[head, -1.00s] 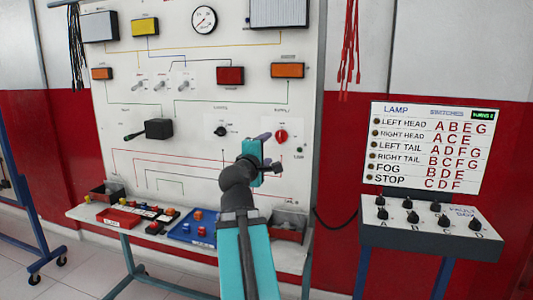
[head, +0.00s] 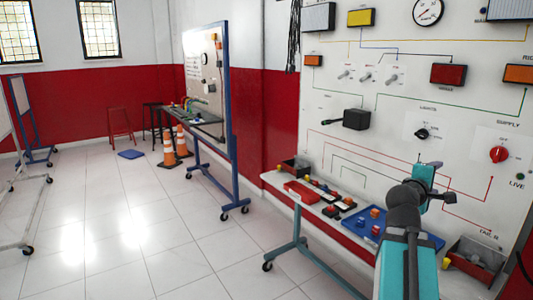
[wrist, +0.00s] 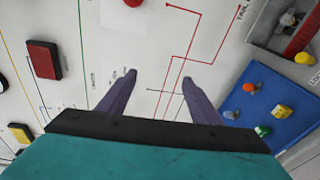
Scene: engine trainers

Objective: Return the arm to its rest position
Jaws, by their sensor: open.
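My arm (head: 406,215) reaches up from the lower right of the head view, in front of the white trainer board (head: 400,130). My gripper (head: 448,190) is at its end, over the lower part of the board, below and left of the red supply knob (head: 498,154). In the wrist view my gripper (wrist: 158,78) shows two dark fingers spread apart with nothing between them. Behind them are the board face and its printed red lines.
A shelf below the board holds a blue tray (head: 428,238) with small coloured parts, a red tray (head: 301,192) and a grey bin (head: 470,268). A second board on a blue wheeled stand (head: 232,130), two traffic cones (head: 168,150) and a stool stand left. The tiled floor (head: 120,230) is largely clear.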

